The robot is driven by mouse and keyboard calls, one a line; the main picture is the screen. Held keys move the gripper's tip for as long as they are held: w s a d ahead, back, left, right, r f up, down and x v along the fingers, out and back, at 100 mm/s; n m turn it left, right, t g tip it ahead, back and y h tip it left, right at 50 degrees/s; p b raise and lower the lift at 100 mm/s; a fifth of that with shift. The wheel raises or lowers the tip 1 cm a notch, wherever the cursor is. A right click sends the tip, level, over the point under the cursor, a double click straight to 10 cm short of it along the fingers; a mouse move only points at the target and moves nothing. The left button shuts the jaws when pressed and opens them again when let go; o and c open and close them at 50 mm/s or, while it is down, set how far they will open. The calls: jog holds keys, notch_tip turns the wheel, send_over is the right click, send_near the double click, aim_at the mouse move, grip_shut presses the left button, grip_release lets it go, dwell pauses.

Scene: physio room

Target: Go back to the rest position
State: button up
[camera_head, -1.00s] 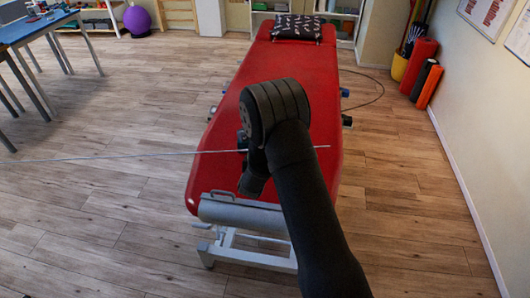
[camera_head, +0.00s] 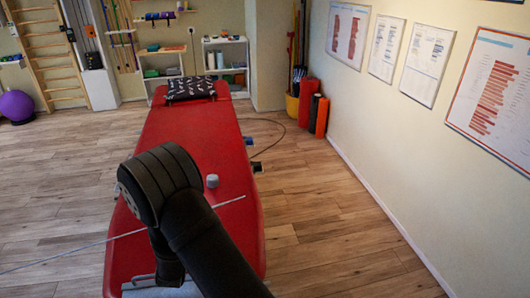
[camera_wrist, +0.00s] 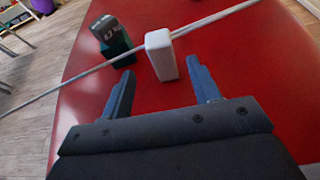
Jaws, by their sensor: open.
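My gripper (camera_wrist: 160,66) is open in the wrist view, its two blue-grey fingers spread above the red treatment table (camera_wrist: 95,98). A white block (camera_wrist: 162,58) stands just beyond the fingertips, with nothing seen held between them. A dark teal block with a grey top (camera_wrist: 113,42) stands left of it. In the head view my dark arm (camera_head: 165,185) reaches over the near part of the red table (camera_head: 196,120), and the gripper is hidden behind it. A small whitish object (camera_head: 212,181) shows on the table just right of the arm.
A thin grey rod or cable (camera_head: 60,257) crosses the near table and extends left past its edge. A patterned pillow (camera_head: 190,88) lies at the far end. Coloured rolls (camera_head: 308,103) stand by the right wall.

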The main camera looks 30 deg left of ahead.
jog(key=x, duration=1.1)
jog(key=shift+f, duration=0.2)
notch_tip(320, 180, up, 3)
jog(key=shift+s+d+f, duration=0.1)
jog(key=shift+f, duration=0.1)
jog(key=shift+r, duration=0.55)
